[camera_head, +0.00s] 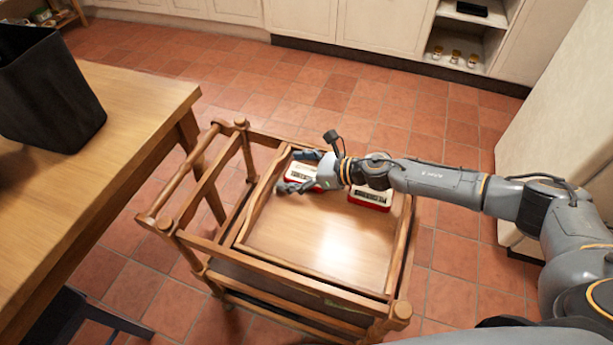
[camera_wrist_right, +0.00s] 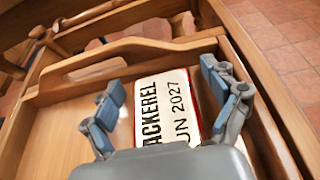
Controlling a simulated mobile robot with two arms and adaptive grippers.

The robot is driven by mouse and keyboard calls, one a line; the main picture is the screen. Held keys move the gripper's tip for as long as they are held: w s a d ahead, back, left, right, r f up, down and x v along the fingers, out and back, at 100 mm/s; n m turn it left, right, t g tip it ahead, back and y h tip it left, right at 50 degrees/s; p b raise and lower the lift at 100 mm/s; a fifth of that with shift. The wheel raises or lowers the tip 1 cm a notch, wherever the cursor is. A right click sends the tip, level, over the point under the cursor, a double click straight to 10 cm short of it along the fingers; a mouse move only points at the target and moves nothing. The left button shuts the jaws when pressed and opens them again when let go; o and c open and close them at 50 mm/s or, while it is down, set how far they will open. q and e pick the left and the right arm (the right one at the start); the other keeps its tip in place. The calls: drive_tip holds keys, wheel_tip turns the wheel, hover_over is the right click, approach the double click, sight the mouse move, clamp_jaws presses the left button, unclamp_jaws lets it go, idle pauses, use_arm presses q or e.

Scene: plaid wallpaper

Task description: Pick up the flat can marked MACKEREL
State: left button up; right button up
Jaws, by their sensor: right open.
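A flat can (camera_head: 304,174) with a white top and red side lies in the wooden tray near its far left corner. In the right wrist view, the can (camera_wrist_right: 165,103) shows large black letters "ACKEREL" and "UN 2027"; the rest of the label is cut off. My right gripper (camera_head: 292,171) is open at this can, and it also shows in the right wrist view (camera_wrist_right: 162,85) with one finger on each side of the can. I cannot tell whether the fingers touch it. My left gripper is not in view.
A second red and white flat can (camera_head: 371,198) lies to the right in the tray (camera_head: 315,280), partly under my right arm. The tray sits on a wooden trolley (camera_head: 180,240). The near part of the tray is bare. A wooden table (camera_head: 110,160) with a black bin (camera_head: 50,95) stands left.

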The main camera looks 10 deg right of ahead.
drive_tip(key=c, duration=1.4)
drive_tip(key=shift+o, duration=0.2)
drive_tip(key=shift+r, duration=0.15)
